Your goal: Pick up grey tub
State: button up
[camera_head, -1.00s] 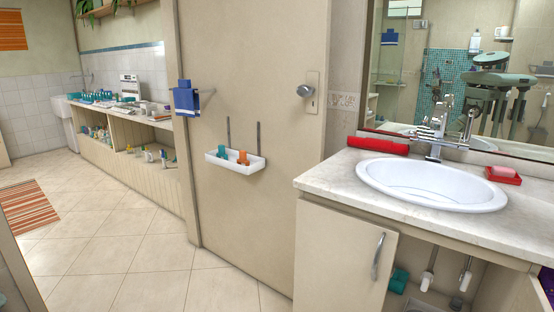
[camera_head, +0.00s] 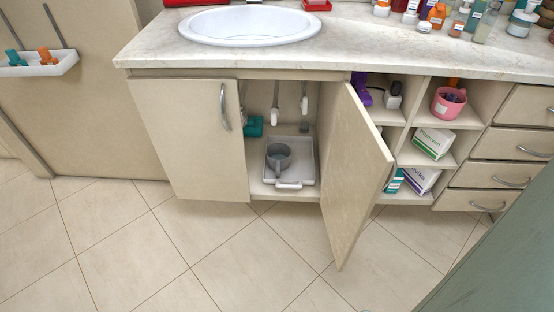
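A grey tub-like container (camera_head: 278,157), which looks to have a handle at its front, stands inside the open cabinet under the sink. It sits in a light grey shallow tray (camera_head: 308,172) on the cabinet floor. The tray has a pale handle-like piece at its front edge. My gripper is not in view.
The right cabinet door (camera_head: 352,175) stands open, jutting toward me; the left door (camera_head: 190,140) looks shut. A teal item (camera_head: 253,126) and white pipes are in the cabinet. The tiled floor (camera_head: 200,245) in front is clear.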

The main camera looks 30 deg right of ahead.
aim_at(278, 154)
jog(key=i+j, duration=0.1)
jog(key=j, duration=0.3)
jog(key=i+j, duration=0.1)
jog(key=j, duration=0.35)
jog(key=j+z, duration=0.15)
jog(key=z, duration=0.2)
jog(key=j+z, duration=0.15)
jog(key=z, duration=0.25)
jog(key=j+z, duration=0.15)
jog(key=z, duration=0.2)
jog(key=i+z, duration=0.2)
jog(key=z, duration=0.45)
jog(key=i, duration=1.35)
jog(key=l, duration=0.1)
